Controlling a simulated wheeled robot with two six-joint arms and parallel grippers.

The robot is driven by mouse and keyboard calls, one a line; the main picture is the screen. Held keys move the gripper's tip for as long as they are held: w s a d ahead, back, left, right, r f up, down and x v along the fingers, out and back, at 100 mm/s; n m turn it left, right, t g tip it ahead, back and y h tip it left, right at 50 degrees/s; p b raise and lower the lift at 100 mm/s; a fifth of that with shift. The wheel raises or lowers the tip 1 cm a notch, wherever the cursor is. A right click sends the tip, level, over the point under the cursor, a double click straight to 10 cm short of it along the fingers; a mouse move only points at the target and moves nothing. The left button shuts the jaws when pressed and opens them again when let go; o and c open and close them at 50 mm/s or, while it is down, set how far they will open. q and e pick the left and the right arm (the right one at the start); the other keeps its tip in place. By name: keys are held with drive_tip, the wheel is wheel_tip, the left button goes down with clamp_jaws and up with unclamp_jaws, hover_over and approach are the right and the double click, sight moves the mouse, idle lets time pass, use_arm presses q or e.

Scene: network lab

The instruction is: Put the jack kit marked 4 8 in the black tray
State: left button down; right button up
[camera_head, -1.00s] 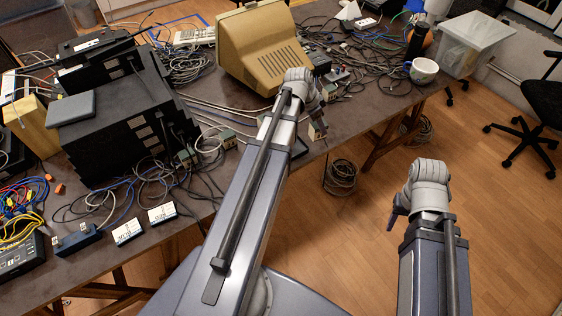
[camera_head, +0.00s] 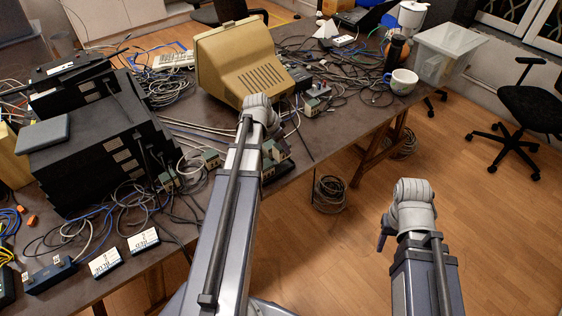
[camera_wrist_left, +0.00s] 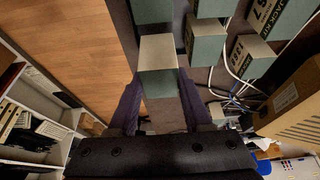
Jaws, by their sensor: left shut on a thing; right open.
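In the left wrist view a small box with an off-white top and teal side, a jack kit (camera_wrist_left: 158,52), sits between the fingers of my left gripper (camera_wrist_left: 160,108). The gripper is shut on it; no number is readable on the faces I see. In the head view the left gripper (camera_head: 268,130) is over the table's front edge, beside small jack kits (camera_head: 281,148); I cannot tell which one is held. A dark flat edge below them may be the black tray, mostly hidden by my arm. My right gripper (camera_head: 384,236) is open and empty, off the table over the floor.
More teal-and-white kits (camera_wrist_left: 206,42) stand close by in the left wrist view, with cables around them. A beige monitor (camera_head: 240,62), black equipment (camera_head: 100,155), two white cards and a mug (camera_head: 402,81) are on the table.

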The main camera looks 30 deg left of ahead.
sight(282, 154)
use_arm(q)
drive_tip(key=shift+f, duration=0.5)
use_arm(e)
drive_tip(key=shift+f, duration=0.5)
use_arm(q)
wheel_tip(282, 154, down, 4)
drive_tip(key=b, duration=0.3)
drive_tip(key=shift+r+b, duration=0.25)
drive_tip(key=shift+b, duration=0.1)
use_arm(e)
wheel_tip(282, 154, down, 4)
drive_tip(key=shift+r, duration=0.25)
use_arm(q)
drive_tip(key=shift+f, duration=0.15)
drive_tip(key=c, duration=0.6)
unclamp_jaws()
use_arm(e)
drive_tip(key=shift+f, duration=0.15)
use_arm(q)
drive_tip(key=p+v, duration=1.1)
drive_tip(key=v, duration=0.1)
drive_tip(key=shift+r, duration=0.2)
use_arm(e)
wheel_tip(282, 154, up, 11)
drive_tip(key=shift+r, duration=0.2)
